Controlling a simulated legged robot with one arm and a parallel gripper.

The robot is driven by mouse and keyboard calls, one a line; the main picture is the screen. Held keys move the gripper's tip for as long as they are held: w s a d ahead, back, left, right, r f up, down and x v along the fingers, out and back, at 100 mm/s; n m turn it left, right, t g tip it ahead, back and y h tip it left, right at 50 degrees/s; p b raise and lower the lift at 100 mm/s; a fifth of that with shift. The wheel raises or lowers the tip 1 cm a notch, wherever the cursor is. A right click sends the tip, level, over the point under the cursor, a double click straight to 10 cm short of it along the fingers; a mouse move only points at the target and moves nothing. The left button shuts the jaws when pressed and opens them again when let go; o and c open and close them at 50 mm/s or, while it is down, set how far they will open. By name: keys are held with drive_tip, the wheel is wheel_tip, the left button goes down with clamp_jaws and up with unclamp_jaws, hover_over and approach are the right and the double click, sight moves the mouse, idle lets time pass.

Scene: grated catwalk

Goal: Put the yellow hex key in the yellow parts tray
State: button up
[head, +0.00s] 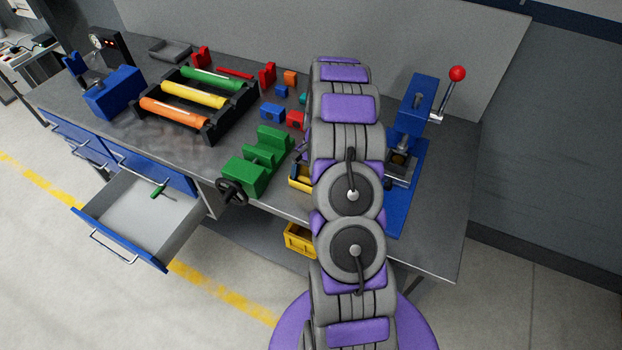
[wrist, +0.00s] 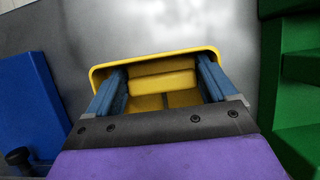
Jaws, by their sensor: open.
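The yellow parts tray (wrist: 155,55) is under my gripper (wrist: 162,75) in the wrist view. The two blue fingers are spread apart, with their tips over or inside the tray's opening; I cannot tell how deep. Yellow inner surfaces show between the fingers, and I cannot make out a hex key there. I cannot identify the yellow hex key in either view.
A green vise (head: 259,160) stands left of the tray, a blue press (head: 413,115) right. Behind are a black rack (head: 212,125) with coloured rollers and several small blocks. An open drawer (head: 150,215) juts out at left. Another yellow bin (head: 299,240) sits below the benchtop.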

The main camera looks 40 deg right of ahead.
drive_tip(key=w+p+v, duration=0.1)
drive_tip(key=p+v, duration=0.2)
drive_tip(key=v, duration=0.9)
drive_tip(key=s+a+r+n+h, duration=0.1)
drive_tip(key=s+a+r+n, duration=0.2)
drive_tip(key=a+r, duration=0.55)
drive_tip(key=s+a+r+n+h, duration=0.1)
drive_tip(key=s+a+r+n, duration=0.4)
drive_tip(key=a, duration=0.7)
drive_tip(key=s+a+r+n+h, duration=0.1)
drive_tip(key=s+a, duration=0.4)
drive_tip(key=s, duration=0.5)
drive_tip(key=s+a+r+n+h, duration=0.1)
drive_tip(key=s+a+n, duration=0.3)
drive_tip(key=s, duration=0.6)
drive_tip(key=shift+s+a+r, duration=0.3)
drive_tip(key=shift+a+r, duration=0.15)
drive_tip(key=shift+a, duration=0.25)
